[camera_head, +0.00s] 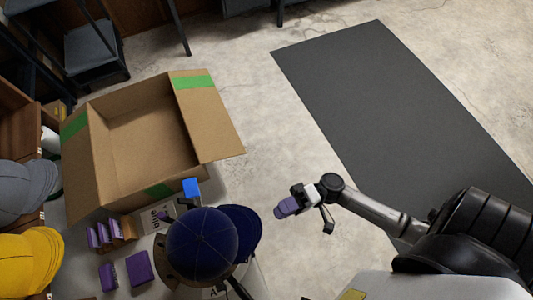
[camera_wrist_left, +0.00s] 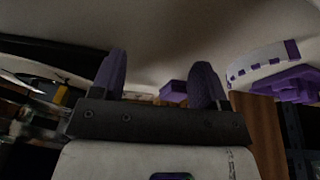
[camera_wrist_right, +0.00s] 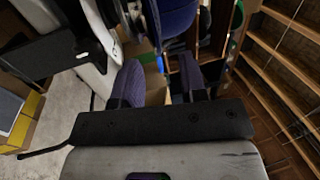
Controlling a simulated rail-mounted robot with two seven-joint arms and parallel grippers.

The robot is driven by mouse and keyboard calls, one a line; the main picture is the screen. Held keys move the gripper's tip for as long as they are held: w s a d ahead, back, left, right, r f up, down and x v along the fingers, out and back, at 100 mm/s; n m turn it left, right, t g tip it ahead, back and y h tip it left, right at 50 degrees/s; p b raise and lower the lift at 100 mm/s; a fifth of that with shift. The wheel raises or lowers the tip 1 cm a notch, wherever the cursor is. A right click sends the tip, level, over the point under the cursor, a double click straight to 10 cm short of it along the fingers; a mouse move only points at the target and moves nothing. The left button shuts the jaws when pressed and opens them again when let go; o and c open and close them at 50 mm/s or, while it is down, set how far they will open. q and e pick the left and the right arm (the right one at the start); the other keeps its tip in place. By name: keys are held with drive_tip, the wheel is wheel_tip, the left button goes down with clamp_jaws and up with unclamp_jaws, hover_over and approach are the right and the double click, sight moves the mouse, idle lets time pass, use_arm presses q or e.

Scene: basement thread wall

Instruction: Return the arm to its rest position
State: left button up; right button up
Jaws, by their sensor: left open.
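My right arm reaches in from the right in the head view. Its gripper (camera_head: 288,207) has purple finger pads and hangs over the pale floor, to the right of the navy caps (camera_head: 202,245), apart from them. In the right wrist view its fingers (camera_wrist_right: 158,75) stand apart with nothing held between them. A navy cap (camera_wrist_right: 176,18) shows beyond them. In the left wrist view my left gripper's fingers (camera_wrist_left: 160,75) are apart and empty, with purple objects (camera_wrist_left: 173,92) beyond. I cannot make out the left gripper clearly in the head view; the caps may hide part of that arm.
An open cardboard box (camera_head: 150,140) with green tape stands at upper left. Purple items (camera_head: 139,267) and a blue block (camera_head: 191,187) lie near it. Grey caps (camera_head: 25,188) and yellow caps (camera_head: 32,260) line the left edge. A dark mat (camera_head: 395,110) covers clear floor at right.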

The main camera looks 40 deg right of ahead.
use_arm(q)
drive_tip(key=shift+a, duration=0.2)
use_arm(e)
drive_tip(key=v, duration=0.4)
drive_tip(key=shift+s+d+f, duration=0.1)
drive_tip(key=shift+s+d, duration=0.05)
drive_tip(key=shift+d, duration=0.25)
